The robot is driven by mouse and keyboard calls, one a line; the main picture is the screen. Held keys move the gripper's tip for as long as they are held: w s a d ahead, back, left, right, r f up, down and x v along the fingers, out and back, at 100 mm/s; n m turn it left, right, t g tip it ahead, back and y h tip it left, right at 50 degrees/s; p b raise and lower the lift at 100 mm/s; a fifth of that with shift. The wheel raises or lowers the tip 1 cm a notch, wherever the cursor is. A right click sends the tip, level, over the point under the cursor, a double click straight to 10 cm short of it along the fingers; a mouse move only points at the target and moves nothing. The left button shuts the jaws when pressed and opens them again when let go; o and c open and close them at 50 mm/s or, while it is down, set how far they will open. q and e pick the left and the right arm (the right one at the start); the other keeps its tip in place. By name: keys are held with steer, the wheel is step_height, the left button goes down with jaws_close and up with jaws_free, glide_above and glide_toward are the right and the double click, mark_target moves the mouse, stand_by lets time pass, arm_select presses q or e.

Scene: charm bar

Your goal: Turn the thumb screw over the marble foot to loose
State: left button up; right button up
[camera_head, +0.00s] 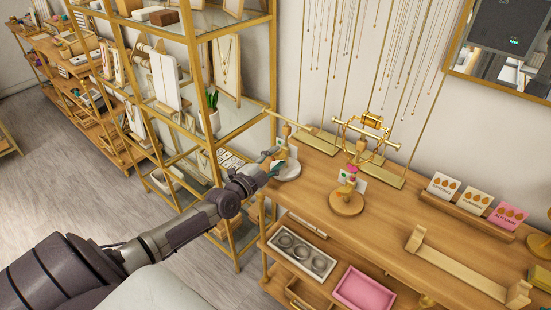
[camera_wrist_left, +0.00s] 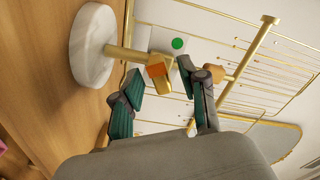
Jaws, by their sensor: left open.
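The marble foot (camera_head: 287,170) is a white round base on the wooden counter, partly behind my left gripper. In the left wrist view the marble foot (camera_wrist_left: 91,46) shows at upper left, with a brass post (camera_wrist_left: 124,53) rising from it. On the post sits a gold block with an orange face (camera_wrist_left: 157,69), where the thumb screw seems to be; its exact setting is not clear. A white card with a green dot (camera_wrist_left: 177,44) is behind it. My left gripper (camera_head: 274,159) is open, its fingers either side of the block in the left wrist view (camera_wrist_left: 162,68); contact cannot be told.
A wooden-footed stand (camera_head: 346,203) is to the right on the counter (camera_head: 385,235). A brass ring stand (camera_head: 365,140) is behind. A glass-and-brass shelf (camera_head: 240,125) is close at left. Earring cards (camera_head: 475,202) and a long wooden rack (camera_head: 460,270) are farther right.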

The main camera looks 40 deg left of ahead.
arm_select(q)
steer(key=shift+w, duration=0.15)
arm_select(e)
steer(key=shift+a, duration=0.35)
arm_select(q)
steer(key=shift+c, duration=0.4)
arm_select(e)
steer(key=shift+w, duration=0.1)
arm_select(q)
jaws_close()
arm_select(e)
steer(key=shift+d, duration=0.3)
